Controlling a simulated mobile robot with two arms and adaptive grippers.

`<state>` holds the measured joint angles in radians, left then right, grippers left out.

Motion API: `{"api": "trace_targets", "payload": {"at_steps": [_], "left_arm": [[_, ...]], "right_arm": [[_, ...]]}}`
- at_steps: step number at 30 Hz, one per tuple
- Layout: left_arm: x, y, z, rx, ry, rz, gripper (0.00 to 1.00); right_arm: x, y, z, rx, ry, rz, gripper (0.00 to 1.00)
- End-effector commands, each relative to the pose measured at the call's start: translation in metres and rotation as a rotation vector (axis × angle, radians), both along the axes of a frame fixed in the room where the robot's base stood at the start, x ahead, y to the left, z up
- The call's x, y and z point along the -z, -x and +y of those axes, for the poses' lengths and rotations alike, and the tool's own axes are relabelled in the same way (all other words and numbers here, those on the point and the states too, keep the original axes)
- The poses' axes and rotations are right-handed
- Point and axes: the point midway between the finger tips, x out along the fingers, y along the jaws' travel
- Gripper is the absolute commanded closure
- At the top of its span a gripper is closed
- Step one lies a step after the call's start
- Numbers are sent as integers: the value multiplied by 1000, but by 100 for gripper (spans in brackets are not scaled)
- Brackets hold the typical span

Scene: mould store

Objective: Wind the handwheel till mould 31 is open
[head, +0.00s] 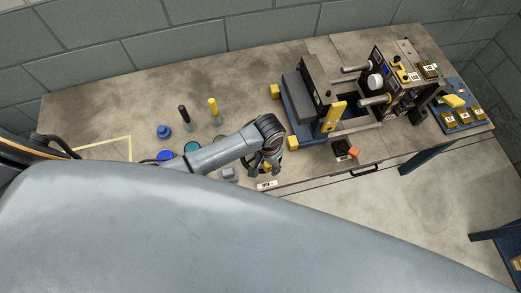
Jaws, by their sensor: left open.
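A mould machine (311,88) with dark plates, metal guide rods (378,99) and a yellow part (334,116) stands on the right half of the bench. A small dark part with an orange knob (354,153) sits at its front and looks like the handwheel. The number 31 cannot be read at this size. My left gripper (268,163) is open over the bench's front edge, left of the machine and apart from the orange knob. Its fingers partly hide a small yellow item. My right gripper is not in view.
Blue (164,131), black (184,114) and yellow (213,107) items stand on the bench (95,107), left of my arm. A blue tray (481,117) with yellow pieces lies at the far right. A label plate (267,185) is on the front edge. A block wall closes the back.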

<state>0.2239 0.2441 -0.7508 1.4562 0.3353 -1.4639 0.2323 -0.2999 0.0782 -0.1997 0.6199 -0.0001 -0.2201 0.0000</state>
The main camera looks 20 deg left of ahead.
Motion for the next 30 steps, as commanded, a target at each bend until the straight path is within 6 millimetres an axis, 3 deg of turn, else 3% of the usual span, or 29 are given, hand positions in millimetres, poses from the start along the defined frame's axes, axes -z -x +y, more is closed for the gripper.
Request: {"api": "trace_targets", "payload": {"at_steps": [18, 30], "left_arm": [[-61, 0, 0, 0, 0, -1, 43], [-68, 0, 1, 0, -1, 0, 43]], "right_arm": [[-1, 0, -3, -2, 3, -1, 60], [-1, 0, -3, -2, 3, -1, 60]]}}
